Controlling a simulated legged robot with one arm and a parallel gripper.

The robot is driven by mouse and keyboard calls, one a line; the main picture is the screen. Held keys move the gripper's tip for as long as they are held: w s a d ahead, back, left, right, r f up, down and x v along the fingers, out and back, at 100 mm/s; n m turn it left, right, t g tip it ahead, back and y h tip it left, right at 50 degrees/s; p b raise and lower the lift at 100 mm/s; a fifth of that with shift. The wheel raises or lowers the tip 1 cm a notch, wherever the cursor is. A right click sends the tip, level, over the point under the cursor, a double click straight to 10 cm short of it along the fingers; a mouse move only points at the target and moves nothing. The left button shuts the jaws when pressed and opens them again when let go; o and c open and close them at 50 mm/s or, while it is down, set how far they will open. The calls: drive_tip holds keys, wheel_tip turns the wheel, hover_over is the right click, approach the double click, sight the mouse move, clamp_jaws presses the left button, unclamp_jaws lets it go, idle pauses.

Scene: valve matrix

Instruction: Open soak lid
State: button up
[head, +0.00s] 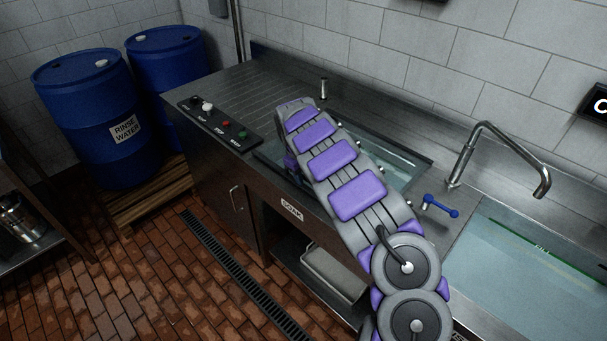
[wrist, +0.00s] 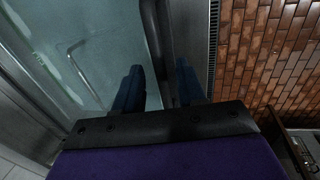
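The soak basin (head: 408,160) is set in the steel counter, above a label reading SOAK (head: 292,209). A pale, glassy surface fills its opening; I cannot tell whether it is a clear lid or water. My arm crosses the basin and hides much of it, and my gripper's fingers are hidden in the head view. In the wrist view my gripper (wrist: 160,84) has two dark blue fingers standing apart. A dark edge strip (wrist: 155,38) runs up between them. The left finger is over the glassy surface (wrist: 85,75), where a bent silver bar shows. Contact cannot be told.
A control panel with buttons (head: 218,123) lies left of the basin. A blue-handled valve (head: 440,207), a tall faucet (head: 490,150) and a second water-filled basin (head: 530,260) are at right. Blue barrels (head: 95,125) stand on a pallet at left. The brick floor (head: 150,270) is open.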

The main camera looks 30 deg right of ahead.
drive_tip(key=shift+c, duration=0.3)
clamp_jaws()
drive_tip(key=shift+r, duration=0.1)
